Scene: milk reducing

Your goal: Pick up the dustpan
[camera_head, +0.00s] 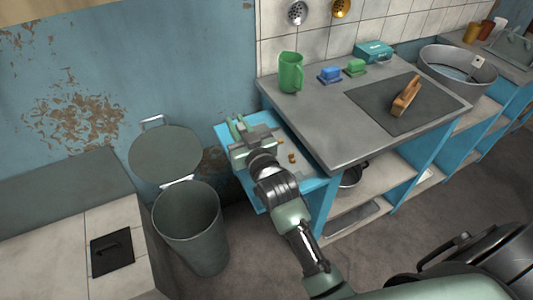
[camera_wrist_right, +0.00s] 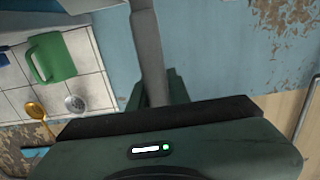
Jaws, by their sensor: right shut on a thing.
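My right gripper (camera_head: 240,130) is over the blue side surface (camera_head: 226,134) left of the counter, with its arm coming up from the lower right. In the right wrist view, its dark green fingers (camera_wrist_right: 157,92) are shut on a long grey bar (camera_wrist_right: 150,50) that runs up out of the picture. The bar appears to be the dustpan's handle; the pan itself cannot be made out clearly. In the head view the hand hides most of the held thing. My left gripper is not in view.
A few brown bits (camera_head: 292,158) lie on the blue surface. An open grey bin (camera_head: 190,230) stands left of it. A pot (camera_head: 350,176) sits on the shelf below.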

